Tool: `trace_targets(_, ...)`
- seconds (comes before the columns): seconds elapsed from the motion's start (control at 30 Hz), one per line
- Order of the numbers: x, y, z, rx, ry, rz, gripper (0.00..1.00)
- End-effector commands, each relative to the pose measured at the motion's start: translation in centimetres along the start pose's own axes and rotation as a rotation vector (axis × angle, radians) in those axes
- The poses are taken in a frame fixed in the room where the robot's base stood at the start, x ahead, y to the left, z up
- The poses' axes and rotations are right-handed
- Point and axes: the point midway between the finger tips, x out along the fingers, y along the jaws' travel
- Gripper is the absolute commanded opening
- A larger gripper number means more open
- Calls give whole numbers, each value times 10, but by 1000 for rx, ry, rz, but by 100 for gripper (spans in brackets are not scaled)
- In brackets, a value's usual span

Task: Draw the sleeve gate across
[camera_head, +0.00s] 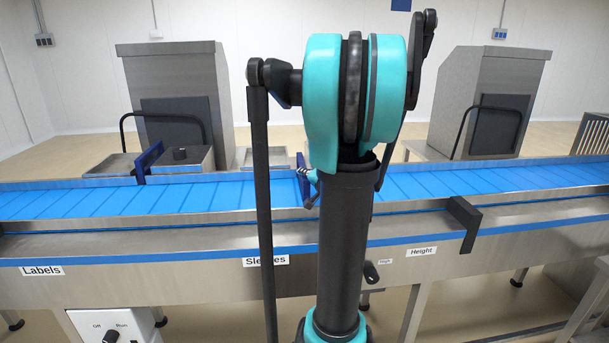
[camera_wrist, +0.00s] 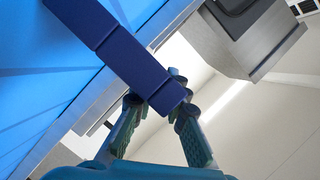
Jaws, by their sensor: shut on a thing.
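The sleeve gate is a dark blue bar (camera_wrist: 115,45) that runs diagonally through the wrist view, over the bright blue belt. My gripper (camera_wrist: 160,100) is shut on its near end, one green finger on each side. In the head view a small part of the gate (camera_head: 301,178) shows just left of my arm, above the "Sleeves" label (camera_head: 265,261). My arm hides most of the gate and most of my gripper there, so its full angle across the belt cannot be told from that view.
The blue conveyor (camera_head: 470,187) runs left to right. Another dark blue gate (camera_head: 149,160) stands at the belt's far side, on the left. A black bracket (camera_head: 464,222) sits on the front rail at right. Two steel machines (camera_head: 177,85) stand behind the belt.

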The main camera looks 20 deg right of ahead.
Motion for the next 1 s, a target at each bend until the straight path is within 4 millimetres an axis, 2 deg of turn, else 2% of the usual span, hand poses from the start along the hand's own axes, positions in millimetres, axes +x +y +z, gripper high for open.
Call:
trace_targets(0.13,0,0,0,0,0,1,0)
trace_targets(0.17,0,0,0,0,0,1,17)
trace_targets(0.3,0,0,0,0,0,1,34)
trace_targets(0.67,-2,0,0,0,1,1,34)
trace_targets(0.83,-20,1,-1,1,3,2,34)
trace_targets(1.0,-49,1,-1,1,3,2,34)
